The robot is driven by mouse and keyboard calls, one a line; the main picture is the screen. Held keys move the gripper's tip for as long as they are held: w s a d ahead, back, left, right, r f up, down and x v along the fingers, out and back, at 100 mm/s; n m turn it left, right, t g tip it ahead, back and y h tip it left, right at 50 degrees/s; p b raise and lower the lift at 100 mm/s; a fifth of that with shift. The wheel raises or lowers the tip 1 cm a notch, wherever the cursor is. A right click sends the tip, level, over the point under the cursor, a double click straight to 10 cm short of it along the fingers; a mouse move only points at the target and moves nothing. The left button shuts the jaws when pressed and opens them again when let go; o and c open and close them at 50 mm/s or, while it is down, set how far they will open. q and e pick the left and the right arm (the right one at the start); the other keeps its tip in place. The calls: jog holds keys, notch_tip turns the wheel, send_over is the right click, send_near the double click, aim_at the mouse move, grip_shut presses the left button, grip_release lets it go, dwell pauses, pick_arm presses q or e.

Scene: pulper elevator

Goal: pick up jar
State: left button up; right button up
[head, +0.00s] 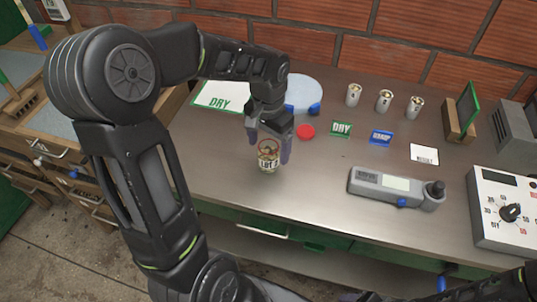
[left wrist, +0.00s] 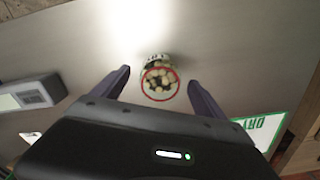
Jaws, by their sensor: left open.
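The jar (head: 268,161) stands upright on the steel bench, with a white label that reads "LOT" and a red ring at its open top. In the left wrist view the jar (left wrist: 158,62) shows from above, with pale round pieces inside the red ring. My left gripper (head: 268,147) is open above the jar, pointing down, with one finger to each side. In the left wrist view the jar lies between and slightly beyond the fingertips (left wrist: 158,78); neither finger visibly touches it. My right gripper is not in view.
A red lid (head: 306,131) lies right of the jar. A grey meter (head: 396,189) and a dial box (head: 507,209) stand to the right. Three small cups (head: 385,101) stand behind. A "DRY" mat (head: 222,97) lies back left. The bench around the jar is clear.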

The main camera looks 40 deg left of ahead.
aim_at(269, 147)
pick_arm(q)
jog(key=shift+f, duration=1.55)
jog(key=shift+w, duration=0.1)
grip_shut()
jog(key=shift+r, duration=0.1)
notch_tip(269, 147, up, 10)
jog(key=shift+f+b, duration=0.1)
jog(key=shift+b, duration=0.3)
dwell(0.4)
